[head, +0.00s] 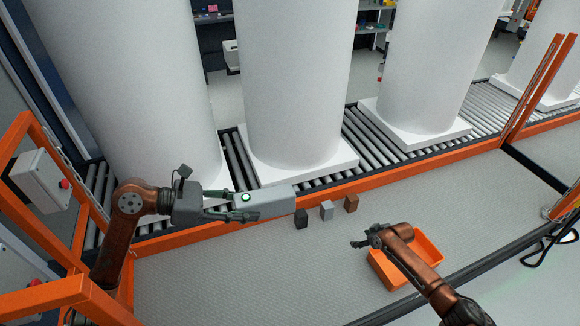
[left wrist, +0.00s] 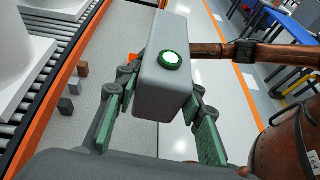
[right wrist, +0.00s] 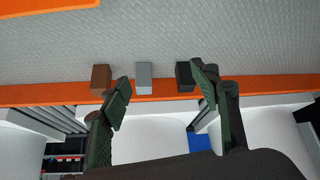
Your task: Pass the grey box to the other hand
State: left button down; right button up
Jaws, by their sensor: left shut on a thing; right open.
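The grey box (head: 270,202) is a long block with a green-ringed white button on top. My left gripper (head: 232,204) is shut on its near end and holds it out to the right, above the floor by the conveyor. In the left wrist view the box (left wrist: 163,85) sits between the green-padded fingers. My right gripper (head: 364,239) is open and empty, to the right of the box and lower in the head view. The right wrist view shows its fingers (right wrist: 163,78) spread, with no held box between them.
Small black (head: 301,219), grey (head: 327,210) and brown (head: 351,203) blocks stand along the orange conveyor rail (head: 400,171). An orange bin (head: 430,247) is beneath my right arm. Large white tanks (head: 295,80) stand on the rollers. An orange frame (head: 45,240) is at the left.

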jog(key=a+r+n+g+y, duration=0.1)
jog(key=a+r+n, duration=0.1)
jog(key=a+r, duration=0.85)
jog(key=w+a+r+n+g+y, duration=0.1)
jog(key=a+r+n, duration=0.1)
jog(key=a+r, duration=0.8)
jog(key=a+r+n+g+y, duration=0.15)
jog(key=a+r, duration=0.35)
jog(key=r, duration=1)
pick_arm(q)
jog(key=shift+a, duration=0.1)
pick_arm(e)
notch_tip(320, 180, up, 24)
jog(key=n+g+h, duration=0.3)
jog(key=n+h, duration=0.2)
jog(key=n, duration=0.3)
send_over(264, 203)
jog(key=w+d, duration=0.1)
jog(key=w, duration=0.3)
jog(key=shift+w+r+t, duration=0.2)
jog(key=shift+t, duration=0.05)
jog(key=shift+s+h, duration=0.25)
jog(key=shift+s, duration=0.15)
jog(key=shift+s+f, duration=0.1)
jog(key=f, duration=0.3)
jog(key=a+f, duration=0.1)
jog(key=f, duration=0.7)
jog(key=shift+s+a+f, duration=0.2)
jog(key=shift+s+a, duration=0.05)
jog(key=shift+s, duration=0.05)
